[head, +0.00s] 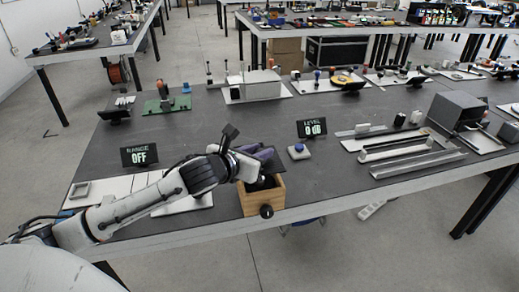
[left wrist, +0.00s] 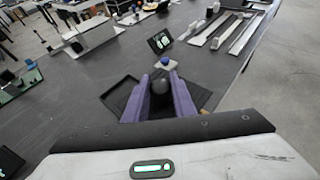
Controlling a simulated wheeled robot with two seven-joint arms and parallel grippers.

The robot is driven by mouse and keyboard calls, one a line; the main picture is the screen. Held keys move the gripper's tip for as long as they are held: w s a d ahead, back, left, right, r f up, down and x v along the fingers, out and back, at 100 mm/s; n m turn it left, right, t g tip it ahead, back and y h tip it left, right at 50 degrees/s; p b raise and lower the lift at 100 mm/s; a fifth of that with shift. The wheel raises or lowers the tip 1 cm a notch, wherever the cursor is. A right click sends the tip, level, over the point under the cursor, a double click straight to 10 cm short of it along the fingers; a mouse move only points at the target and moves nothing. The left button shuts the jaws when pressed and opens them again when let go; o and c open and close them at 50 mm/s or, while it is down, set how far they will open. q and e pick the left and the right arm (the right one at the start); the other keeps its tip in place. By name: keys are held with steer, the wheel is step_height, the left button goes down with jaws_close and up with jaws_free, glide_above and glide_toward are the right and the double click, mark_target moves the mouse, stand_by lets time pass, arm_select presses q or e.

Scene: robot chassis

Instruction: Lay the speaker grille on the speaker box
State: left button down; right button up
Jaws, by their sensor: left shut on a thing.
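The speaker box (head: 277,196) is a small open wooden box with a dark inside and a black knob on its front, near the front table edge in the head view. My left gripper (head: 258,157) is above its back part. In the left wrist view the purple fingers (left wrist: 160,100) are shut on a dark rounded piece between them. A dark square panel, which looks like the speaker grille (left wrist: 120,93), shows on both sides of the fingers. Whether the panel touches the box is hidden by the gripper. My right gripper is not in view.
A small blue-topped button block (head: 299,152) stands right of the box. Displays read RANGE OFF (head: 139,155) and LEVEL 00 (head: 312,128). Pale flat plates (head: 180,203) lie left under my arm. Metal rails (head: 400,155) lie to the right. The table behind the box is mostly clear.

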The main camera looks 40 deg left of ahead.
arm_select(q)
steer(key=shift+f+b, duration=1.1)
steer(key=shift+f, duration=1.55)
steer(key=shift+f, duration=0.3)
steer(key=c, duration=1.4)
jaws_free()
steer(key=shift+s, duration=0.1)
steer(key=v, duration=1)
steer(key=shift+r, duration=0.1)
